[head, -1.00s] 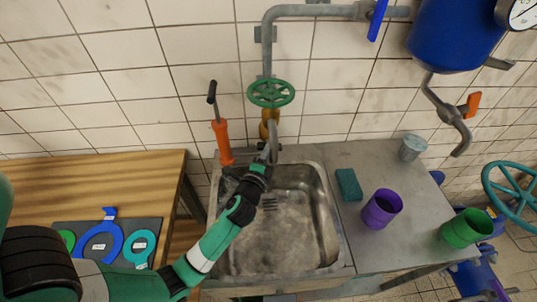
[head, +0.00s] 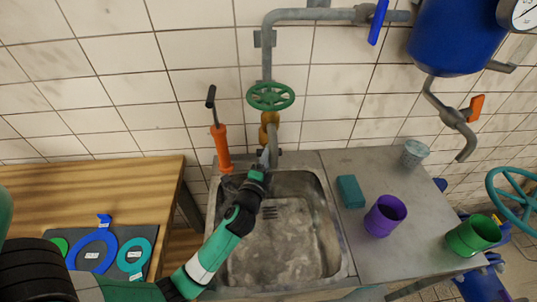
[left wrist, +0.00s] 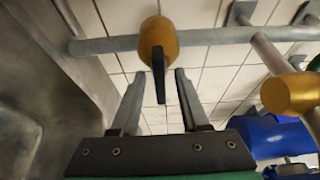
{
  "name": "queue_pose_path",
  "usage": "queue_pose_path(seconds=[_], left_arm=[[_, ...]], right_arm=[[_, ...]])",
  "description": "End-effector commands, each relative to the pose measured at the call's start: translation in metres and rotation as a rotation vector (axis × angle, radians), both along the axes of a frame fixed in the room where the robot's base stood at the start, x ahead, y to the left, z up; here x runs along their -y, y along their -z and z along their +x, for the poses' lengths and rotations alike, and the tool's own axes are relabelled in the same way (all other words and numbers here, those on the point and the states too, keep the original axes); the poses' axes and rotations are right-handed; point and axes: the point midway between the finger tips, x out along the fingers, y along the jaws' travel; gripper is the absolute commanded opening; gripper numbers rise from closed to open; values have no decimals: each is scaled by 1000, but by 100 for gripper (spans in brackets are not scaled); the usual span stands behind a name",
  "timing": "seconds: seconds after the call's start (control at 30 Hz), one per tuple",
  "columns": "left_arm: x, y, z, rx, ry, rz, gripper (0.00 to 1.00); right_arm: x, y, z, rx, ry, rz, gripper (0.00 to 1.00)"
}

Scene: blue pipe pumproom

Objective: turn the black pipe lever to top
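The black pipe lever (left wrist: 159,78) shows in the left wrist view, attached to an orange-yellow valve body (left wrist: 158,38) on a grey pipe (left wrist: 212,37). It points from the valve toward my gripper. My left gripper (left wrist: 160,92) is open, with one finger on each side of the lever. A gap shows on both sides, so the fingers do not look closed on it. In the head view my left gripper (head: 264,160) is at the back edge of the sink, below the yellow valve (head: 269,125). The black lever is hidden there. My right gripper is not in view.
The metal sink (head: 328,235) lies below my arm. An orange pump (head: 221,147) stands left of the gripper and a green handwheel (head: 270,96) is above it. A teal sponge (head: 350,191) and purple cup (head: 385,215) are on the right counter (head: 350,166).

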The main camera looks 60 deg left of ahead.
Motion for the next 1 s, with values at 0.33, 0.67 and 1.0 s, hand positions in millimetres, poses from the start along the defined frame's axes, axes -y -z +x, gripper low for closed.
queue_pose_path(seconds=[0.33,0.67,1.0], left_arm=[[16,0,-14,-3,3,0,45],[54,1,-49,-1,2,0,45],[55,0,-51,0,0,0,45]], right_arm=[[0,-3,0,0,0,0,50],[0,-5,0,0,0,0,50],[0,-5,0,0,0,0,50]])
